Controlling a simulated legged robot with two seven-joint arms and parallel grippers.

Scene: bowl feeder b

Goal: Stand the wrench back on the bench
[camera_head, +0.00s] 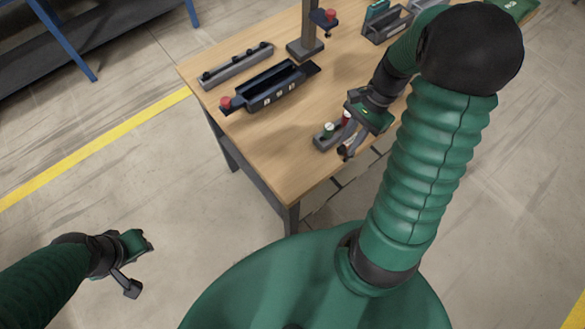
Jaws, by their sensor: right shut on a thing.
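The wooden bench (250,135) fills the upper middle.
A dark tray (270,88) with a red button and a grey rail (236,66) lie on the bench's left side. A post on a dark base (305,48) stands behind. Grey bins (385,25) are at the back. The bench's front left is clear.

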